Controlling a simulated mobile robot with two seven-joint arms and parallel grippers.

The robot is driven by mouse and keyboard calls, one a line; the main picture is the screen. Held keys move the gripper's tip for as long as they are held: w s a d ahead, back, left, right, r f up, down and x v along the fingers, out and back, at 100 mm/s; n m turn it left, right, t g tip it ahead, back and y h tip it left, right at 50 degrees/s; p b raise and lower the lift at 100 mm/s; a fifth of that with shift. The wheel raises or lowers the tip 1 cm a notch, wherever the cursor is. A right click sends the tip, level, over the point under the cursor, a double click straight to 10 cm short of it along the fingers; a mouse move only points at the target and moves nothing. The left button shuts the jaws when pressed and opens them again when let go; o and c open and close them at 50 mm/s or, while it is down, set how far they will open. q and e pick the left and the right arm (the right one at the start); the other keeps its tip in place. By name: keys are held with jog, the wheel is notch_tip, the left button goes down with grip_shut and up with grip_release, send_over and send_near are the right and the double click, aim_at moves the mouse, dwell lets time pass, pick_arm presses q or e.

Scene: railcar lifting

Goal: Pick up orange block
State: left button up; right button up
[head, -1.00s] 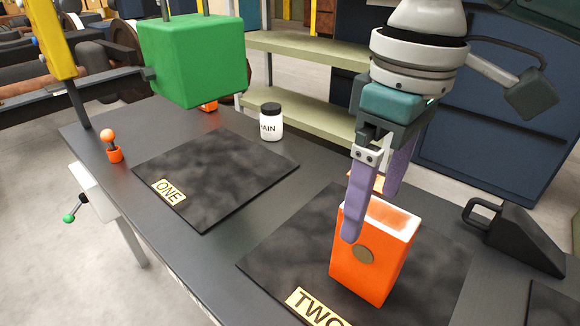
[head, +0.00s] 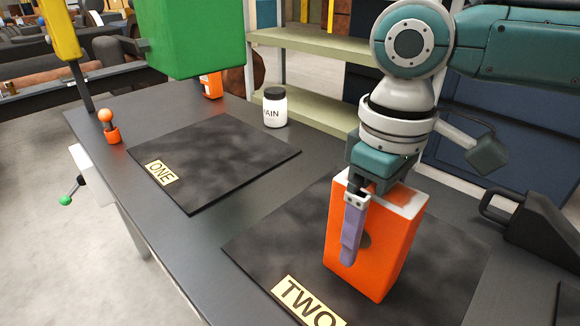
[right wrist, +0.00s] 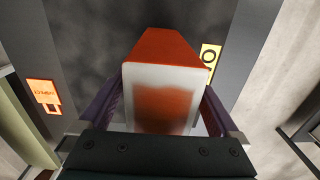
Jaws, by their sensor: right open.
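The orange block (head: 385,255) stands upright on the dark mat labelled TWO (head: 250,245). One purple finger lies along the near face; the other is hidden behind the block. In the right wrist view the block (right wrist: 165,50) sits between the two spread fingers, one on each side. The jaws are open around it; contact cannot be told. My left gripper is not in view.
The mat labelled ONE (head: 220,160) is empty. A black wedge-shaped object (head: 540,225) lies at right.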

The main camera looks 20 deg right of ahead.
jog(key=shift+f, duration=0.15)
grip_shut()
dwell(0.7)
